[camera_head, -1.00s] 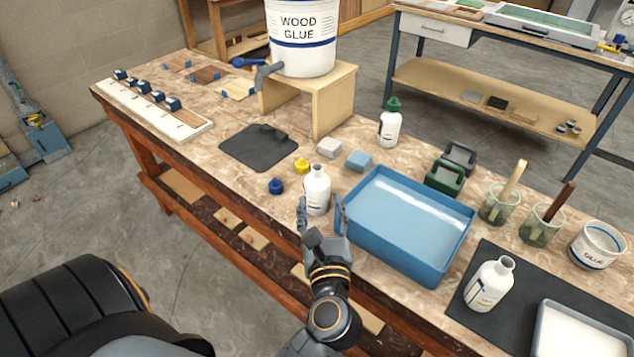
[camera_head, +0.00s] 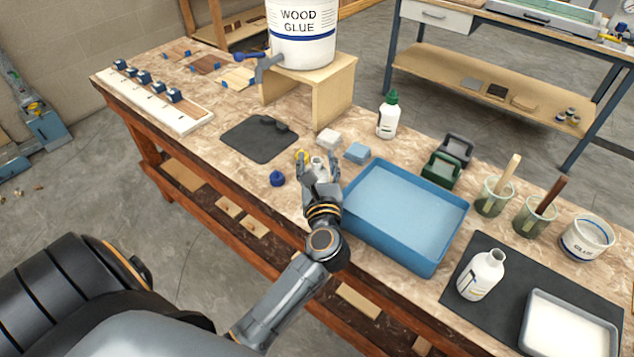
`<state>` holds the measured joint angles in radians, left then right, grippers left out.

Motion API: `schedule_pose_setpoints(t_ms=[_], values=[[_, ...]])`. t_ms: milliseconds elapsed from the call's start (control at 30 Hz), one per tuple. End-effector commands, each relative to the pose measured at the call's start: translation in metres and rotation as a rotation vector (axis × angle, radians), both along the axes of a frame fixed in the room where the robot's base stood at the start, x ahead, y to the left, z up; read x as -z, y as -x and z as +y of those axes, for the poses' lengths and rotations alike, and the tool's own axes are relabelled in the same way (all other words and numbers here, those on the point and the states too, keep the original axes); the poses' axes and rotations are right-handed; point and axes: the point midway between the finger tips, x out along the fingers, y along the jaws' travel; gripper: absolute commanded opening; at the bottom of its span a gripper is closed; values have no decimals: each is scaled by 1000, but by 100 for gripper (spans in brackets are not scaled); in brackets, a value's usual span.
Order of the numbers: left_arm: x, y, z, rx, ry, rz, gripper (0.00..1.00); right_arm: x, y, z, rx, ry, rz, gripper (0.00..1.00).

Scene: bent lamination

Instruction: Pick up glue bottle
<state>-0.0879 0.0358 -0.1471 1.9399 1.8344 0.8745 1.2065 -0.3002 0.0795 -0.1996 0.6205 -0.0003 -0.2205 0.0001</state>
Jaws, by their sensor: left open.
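My left gripper (camera_head: 320,173) is open, with its fingers on either side of a white glue bottle (camera_head: 319,164) with an open neck. The hand hides most of this bottle, and I cannot tell whether the fingers touch it. A second white bottle with a green cap (camera_head: 388,118) stands upright behind the blue tray. A third white, uncapped bottle (camera_head: 482,275) stands on the dark mat at the right. My right gripper is not in view.
The blue tray (camera_head: 440,262) stands just right of my left gripper. Sponges (camera_head: 357,153) sit behind. The wood glue bucket (camera_head: 302,38) stands on a wooden stand (camera_head: 335,100).

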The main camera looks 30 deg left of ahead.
Motion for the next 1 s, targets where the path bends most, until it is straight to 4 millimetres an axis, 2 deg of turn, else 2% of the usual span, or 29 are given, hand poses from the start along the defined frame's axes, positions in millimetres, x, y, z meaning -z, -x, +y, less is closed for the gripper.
schedule_pose_setpoints(t_ms=[67, 300, 767, 1000], values=[[0, 0, 0, 0, 0, 0, 50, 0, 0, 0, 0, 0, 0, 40], [0, 0, 0, 0, -1, 1, 1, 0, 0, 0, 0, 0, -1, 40], [-2, 0, 0, 0, -1, -1, 0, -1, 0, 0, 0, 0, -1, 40], [-20, 1, 0, -1, 0, -1, 0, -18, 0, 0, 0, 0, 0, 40]])
